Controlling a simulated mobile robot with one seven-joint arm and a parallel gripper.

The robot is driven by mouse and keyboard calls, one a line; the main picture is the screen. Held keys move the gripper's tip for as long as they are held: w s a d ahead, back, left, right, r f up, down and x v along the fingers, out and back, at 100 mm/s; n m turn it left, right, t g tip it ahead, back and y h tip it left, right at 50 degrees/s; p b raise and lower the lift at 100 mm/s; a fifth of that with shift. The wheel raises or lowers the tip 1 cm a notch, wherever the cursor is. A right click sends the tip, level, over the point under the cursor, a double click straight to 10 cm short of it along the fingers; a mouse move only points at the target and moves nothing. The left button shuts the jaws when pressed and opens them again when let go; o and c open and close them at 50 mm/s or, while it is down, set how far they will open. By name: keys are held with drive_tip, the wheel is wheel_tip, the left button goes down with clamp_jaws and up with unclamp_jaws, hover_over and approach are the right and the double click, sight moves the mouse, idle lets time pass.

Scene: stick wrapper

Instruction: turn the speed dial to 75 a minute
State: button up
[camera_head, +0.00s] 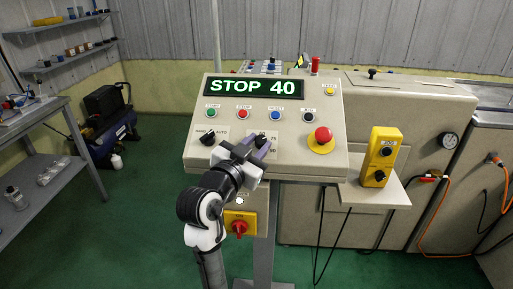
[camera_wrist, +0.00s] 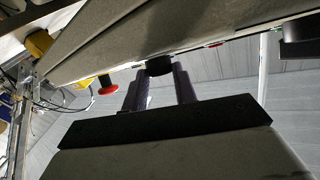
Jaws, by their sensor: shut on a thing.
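The speed dial (camera_head: 261,137) is a black knob at the lower middle of the sloped beige control panel (camera_head: 300,163). In the wrist view the dial (camera_wrist: 159,66) sits between the fingertips of my gripper (camera_wrist: 161,82). My gripper (camera_head: 256,145) reaches up to the panel from below and is shut on the dial, hiding part of it and its scale. The green display (camera_head: 253,87) reads "STOP 40". The dial's pointer and scale marks are too small or hidden to read.
Left of the dial is another black knob (camera_head: 207,138). A row of push buttons (camera_head: 243,114) runs above. A red emergency stop (camera_head: 322,137) on yellow is to the right. A red-and-yellow switch (camera_head: 239,227) sits below, near my arm. A yellow control box (camera_head: 381,157) stands farther right.

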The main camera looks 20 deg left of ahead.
drive_tip(key=o, duration=1)
drive_tip(key=shift+w, duration=0.1)
drive_tip(key=s+b, duration=0.1)
drive_tip(key=s, duration=0.3)
drive_tip(key=s+a+b, duration=0.1)
drive_tip(key=s, duration=0.4)
drive_tip(key=s+b, duration=0.1)
drive_tip(key=s, duration=0.3)
drive_tip(key=shift+s+a+f+b, duration=0.3)
drive_tip(key=shift+s, duration=0.1)
